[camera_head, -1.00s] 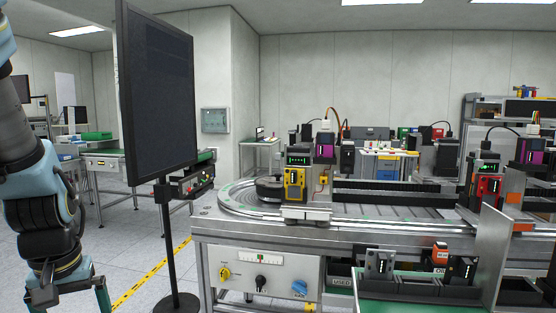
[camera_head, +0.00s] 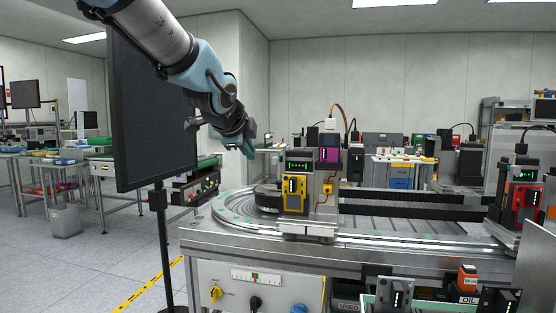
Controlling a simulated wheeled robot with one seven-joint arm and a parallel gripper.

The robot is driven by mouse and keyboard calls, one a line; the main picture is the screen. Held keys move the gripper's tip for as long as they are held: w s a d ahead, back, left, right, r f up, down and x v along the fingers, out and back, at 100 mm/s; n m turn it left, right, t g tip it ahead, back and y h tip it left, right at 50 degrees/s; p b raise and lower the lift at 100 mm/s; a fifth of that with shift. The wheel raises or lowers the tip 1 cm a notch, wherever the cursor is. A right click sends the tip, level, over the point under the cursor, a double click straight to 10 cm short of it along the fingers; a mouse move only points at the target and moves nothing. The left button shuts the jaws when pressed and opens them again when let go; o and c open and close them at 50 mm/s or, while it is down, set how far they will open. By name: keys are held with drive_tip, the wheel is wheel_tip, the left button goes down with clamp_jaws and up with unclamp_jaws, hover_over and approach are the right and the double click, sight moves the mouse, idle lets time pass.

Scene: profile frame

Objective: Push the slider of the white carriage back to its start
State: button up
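A carriage with a pale silver base plate (camera_head: 308,230) stands on the machine's rail at its left end, by the curved track. It bears a yellow-framed unit (camera_head: 294,205) with a green-lit display and a grey upright block behind. A second carriage with a red unit (camera_head: 519,203) stands at the far right. I cannot tell for sure which carriage is the white one, and no slider is clearly made out on either. My gripper (camera_head: 249,146) hangs in the air, up and left of the yellow-framed unit, apart from everything. Its fingers are seen edge-on, so their opening is unclear.
A large dark monitor (camera_head: 152,115) on a pole stands left, behind my arm. The machine's front panel has a marked scale (camera_head: 256,278) and knobs. Small units and an orange-topped bottle (camera_head: 467,278) stand at the lower right. The rail between the carriages looks clear.

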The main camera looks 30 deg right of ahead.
drive_tip(key=shift+s+d+r+m+h, duration=0.15)
drive_tip(key=shift+d+r+m, duration=0.15)
drive_tip(key=shift+d, duration=0.15)
drive_tip(key=shift+s+d+r+m+h, duration=0.1)
drive_tip(key=shift+d+r+m+h, duration=0.15)
drive_tip(key=shift+d, duration=0.2)
clamp_jaws()
approach(274, 161)
wheel_tip(274, 161, down, 3)
drive_tip(key=d, duration=0.1)
drive_tip(key=w+d+p, duration=0.2)
drive_tip(key=w, duration=0.1)
drive_tip(key=shift+d+r, duration=0.1)
drive_tip(key=shift+r, duration=0.05)
drive_tip(key=shift+w+d+p, duration=0.35)
drive_tip(key=shift+w, duration=0.1)
drive_tip(key=shift+w+d+p, duration=0.8)
drive_tip(key=shift+w+d, duration=0.55)
drive_tip(key=shift+w, duration=0.05)
